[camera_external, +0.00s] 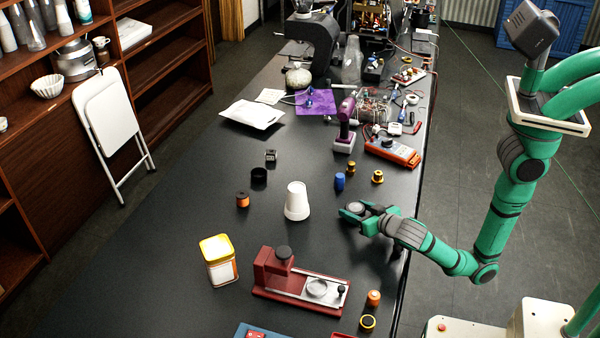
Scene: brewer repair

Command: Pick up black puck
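A short round black puck-like piece (258,175) sits on the black table (190,190), left of the middle and behind an orange and black cap. Its details are too small to make out. A small dark square piece (271,155) stands just behind it. My gripper (352,212) is low over the table's right side, pointing left, right of the white cup and well apart from the black piece. A round grey shape shows at its fingers; I cannot tell whether this is a held thing or part of the gripper, nor how far the fingers are apart.
A white upturned cup (297,201) stands between my gripper and the black piece. An orange and black cap (242,199), blue cylinder (339,181), yellow-lidded canister (219,260) and red device (276,272) are nearby. An orange multimeter (393,151) lies behind. The left table area is clear.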

